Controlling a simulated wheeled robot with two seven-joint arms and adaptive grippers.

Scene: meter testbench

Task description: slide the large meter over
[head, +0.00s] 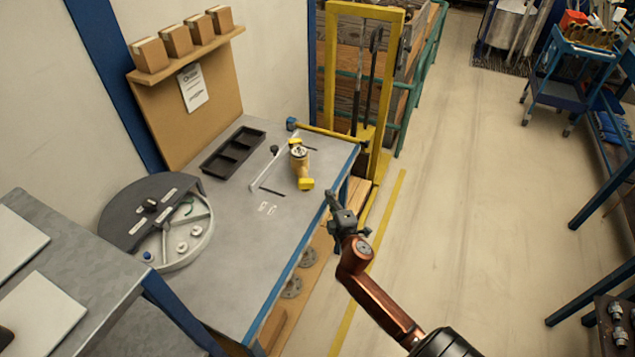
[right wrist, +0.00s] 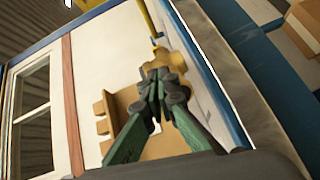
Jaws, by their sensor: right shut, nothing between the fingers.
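The large meter (head: 300,165), brass-coloured with yellow ends and a round dial on top, stands near the right end of the grey bench top (head: 255,225). My right gripper (head: 333,198) is shut and empty, by the bench's blue right edge, to the right of and nearer than the meter, apart from it in the head view. In the right wrist view, the shut fingers (right wrist: 160,85) overlap a brass-yellow shape (right wrist: 168,56) that looks like the meter; I cannot tell the gap. My left gripper is not in view.
A pale bar (head: 268,168) and a black tray (head: 233,152) lie left of the meter. A round dark-and-grey fixture (head: 165,220) fills the bench's left end. A yellow frame (head: 390,80) stands behind the bench; floor is open at right.

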